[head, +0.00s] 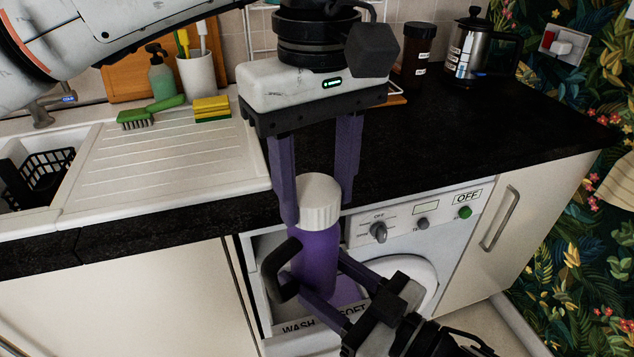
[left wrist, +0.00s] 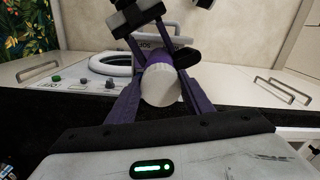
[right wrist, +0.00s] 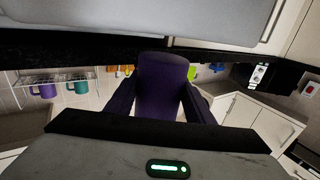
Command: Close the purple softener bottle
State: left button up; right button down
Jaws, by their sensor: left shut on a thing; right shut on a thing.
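The purple softener bottle (head: 315,256) stands roughly upright in front of the washing machine's open drawer, with a black handle on its left side. A white ribbed cap (head: 319,200) sits on its top; whether it is fully tightened cannot be told. My left gripper (head: 318,207) comes from above and is shut on the cap, one finger on each side. The cap also shows between the fingers in the left wrist view (left wrist: 160,87). My right gripper (head: 320,268) comes from below right and is shut on the bottle body, which fills the gap in the right wrist view (right wrist: 160,85).
The washing machine (head: 462,228) with dials and the labelled drawer (head: 300,328) is right behind the bottle. The black worktop (head: 480,130) has a cafetiere (head: 468,50) and a brown jar (head: 417,55) at the back. A sink drainer (head: 165,165) with a green brush (head: 150,112) is left.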

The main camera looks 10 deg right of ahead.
pick_arm(q)
jog(key=m, duration=0.6)
jog(key=shift+a, duration=0.25)
jog(key=m, duration=0.4)
jog(key=shift+a, duration=0.1)
jog(key=m, duration=0.4)
jog(key=shift+w+a, duration=0.1)
jog(key=shift+w, duration=0.05)
jog(key=m, duration=0.4)
jog(key=shift+w+a+m, duration=0.1)
jog(key=shift+w+m, duration=0.05)
jog(key=shift+m, duration=0.25)
jog(key=o, duration=1)
jog(key=shift+r, duration=2.25)
